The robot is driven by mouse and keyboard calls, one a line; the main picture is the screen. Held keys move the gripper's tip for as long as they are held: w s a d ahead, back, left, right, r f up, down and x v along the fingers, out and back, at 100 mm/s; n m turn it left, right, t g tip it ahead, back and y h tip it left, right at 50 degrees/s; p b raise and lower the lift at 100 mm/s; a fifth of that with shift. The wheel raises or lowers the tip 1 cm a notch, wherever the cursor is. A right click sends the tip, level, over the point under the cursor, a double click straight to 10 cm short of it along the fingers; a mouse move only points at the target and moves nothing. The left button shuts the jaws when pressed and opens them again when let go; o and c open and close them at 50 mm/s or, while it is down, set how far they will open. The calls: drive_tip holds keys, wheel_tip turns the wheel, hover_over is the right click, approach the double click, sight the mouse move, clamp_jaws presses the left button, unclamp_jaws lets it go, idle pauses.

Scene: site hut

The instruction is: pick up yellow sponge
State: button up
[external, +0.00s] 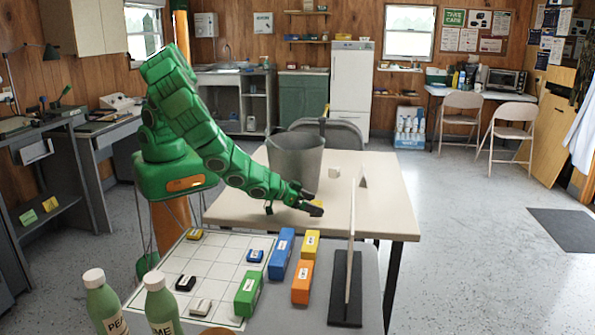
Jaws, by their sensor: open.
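A small yellow piece (318,203), which may be the yellow sponge, lies on the cream table (385,215). My gripper partly hides it, so its shape is unclear. My gripper (293,209) is open and low over the near part of this table, with its dark fingers apart. One finger overlaps the yellow piece in the picture; I cannot tell whether they touch. Nothing shows held between the fingers. Other yellow things are a small block (194,234) on the white grid sheet (222,268) and a labelled yellow block (310,244) beside it.
A grey bucket (295,160) stands behind my gripper. A thin upright panel (350,240) on a black base (345,290) stands to the right. Blue (282,253), orange (302,281) and green (248,293) blocks stand in front. The table's right side is mostly clear.

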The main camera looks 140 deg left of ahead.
drive_tip(key=shift+w+a+f, duration=0.1)
drive_tip(key=shift+a+f, duration=0.05)
drive_tip(key=shift+a, duration=0.05)
drive_tip(key=shift+c, duration=0.2)
drive_tip(key=c, duration=1)
drive_tip(key=shift+o, duration=0.2)
